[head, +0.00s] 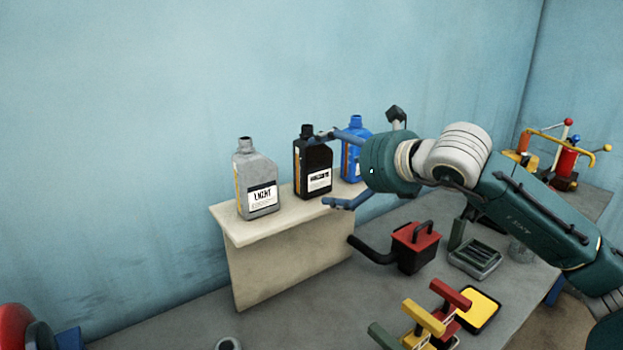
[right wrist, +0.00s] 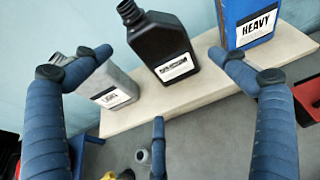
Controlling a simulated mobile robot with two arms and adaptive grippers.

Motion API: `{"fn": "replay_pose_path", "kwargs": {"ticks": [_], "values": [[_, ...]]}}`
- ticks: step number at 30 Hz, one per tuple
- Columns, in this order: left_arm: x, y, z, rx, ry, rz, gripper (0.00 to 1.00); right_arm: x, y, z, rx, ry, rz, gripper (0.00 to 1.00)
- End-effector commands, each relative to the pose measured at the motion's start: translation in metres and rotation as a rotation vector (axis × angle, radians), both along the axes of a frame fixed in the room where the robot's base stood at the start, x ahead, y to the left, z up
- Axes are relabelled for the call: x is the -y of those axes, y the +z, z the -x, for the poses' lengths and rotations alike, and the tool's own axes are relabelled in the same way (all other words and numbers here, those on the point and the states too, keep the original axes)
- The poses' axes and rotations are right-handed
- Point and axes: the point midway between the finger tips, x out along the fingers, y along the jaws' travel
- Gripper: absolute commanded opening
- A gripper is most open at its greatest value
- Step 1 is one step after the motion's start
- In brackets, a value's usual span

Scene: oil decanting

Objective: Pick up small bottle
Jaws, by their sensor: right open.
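Three bottles stand in a row on a cream raised shelf (head: 290,268): a grey one labelled LIGHT (head: 256,180), a black one (head: 313,165) and a blue one (head: 352,140). My right gripper (head: 325,170) is open and empty, its blue fingers in front of the black and blue bottles, partly covering them. In the right wrist view, the open fingers (right wrist: 160,78) spread around the black bottle's outline; I cannot tell whether any touches it. A small grey container (right wrist: 143,156) shows below the shelf, perhaps the grey opening (head: 228,343) at the head view's bottom edge.
A red box with a black spout (head: 415,247), a grey tray (head: 475,258), a yellow pad (head: 477,308) and red and yellow handles (head: 437,310) lie right of the shelf. Red pump-like equipment (head: 565,160) stands at the back right. The wall is close behind the bottles.

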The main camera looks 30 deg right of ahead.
Motion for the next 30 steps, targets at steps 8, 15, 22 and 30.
{"fn": "replay_pose_path", "kwargs": {"ticks": [8, 15, 22, 30], "values": [[0.002, 0.026, -0.020, 0.031, 0.000, 0.005, 0.27, -0.006, -0.012, -0.038, -0.001, 0.002, -0.005, 0.96], [0.002, 0.037, -0.017, 0.027, 0.001, 0.004, 0.27, -0.009, -0.018, -0.056, 0.000, 0.000, -0.002, 0.96], [0.002, 0.063, -0.012, 0.019, 0.001, 0.003, 0.27, -0.015, -0.027, -0.087, -0.001, 0.001, -0.003, 0.96], [0.001, 0.065, -0.011, 0.017, 0.001, 0.003, 0.27, -0.016, -0.036, -0.098, 0.001, 0.001, 0.000, 0.96]]}}
